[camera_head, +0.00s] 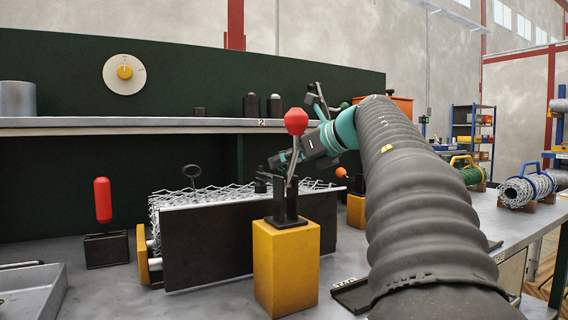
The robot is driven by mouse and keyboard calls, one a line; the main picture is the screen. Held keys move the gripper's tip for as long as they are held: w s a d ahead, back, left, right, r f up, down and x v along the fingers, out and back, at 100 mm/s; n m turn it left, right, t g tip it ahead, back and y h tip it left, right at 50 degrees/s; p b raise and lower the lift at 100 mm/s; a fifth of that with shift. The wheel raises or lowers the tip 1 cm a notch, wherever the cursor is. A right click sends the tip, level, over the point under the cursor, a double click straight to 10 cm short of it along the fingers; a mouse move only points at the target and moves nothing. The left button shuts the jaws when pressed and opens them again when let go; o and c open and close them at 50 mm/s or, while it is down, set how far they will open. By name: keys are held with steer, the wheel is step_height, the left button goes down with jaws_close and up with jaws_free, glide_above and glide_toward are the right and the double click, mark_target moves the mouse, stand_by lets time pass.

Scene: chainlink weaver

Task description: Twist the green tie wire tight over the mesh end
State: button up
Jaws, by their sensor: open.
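The silver wire mesh (168,203) lies in a long dark trough (210,245) on the bench, its zigzag edge showing above the front wall. My gripper (274,160) is above the mesh, right of the middle, coming in from the right. It is open; its fingertips are small and partly hidden behind a lever with a red knob (296,121). I cannot make out the green tie wire at the mesh. Whether the gripper touches anything is not clear.
The lever stands on a yellow block (285,265) in front of the trough. A red-handled lever (103,200) is at left, near a grey tray (32,292). A shelf (130,125) runs behind. Mesh rolls (525,190) lie at right. Bare bench shows at front left.

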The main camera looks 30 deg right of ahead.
steer(key=shift+w+a+f, duration=0.15)
steer(key=shift+w+a, duration=0.05)
steer(key=shift+w, duration=0.15)
jaws_close()
steer(key=shift+a+m+h, duration=0.1)
steer(key=shift+m+h, duration=0.6)
steer(key=shift+h, duration=0.1)
steer(key=m+h+p, duration=0.1)
steer(key=m+t+h+p, duration=0.1)
steer(key=shift+r+p, duration=0.25)
steer(key=shift+p, duration=0.15)
steer(key=shift+m+h+p, duration=0.5)
steer(key=shift+h+p, duration=0.15)
steer(key=shift+h, duration=0.05)
steer(key=shift+f, duration=0.2)
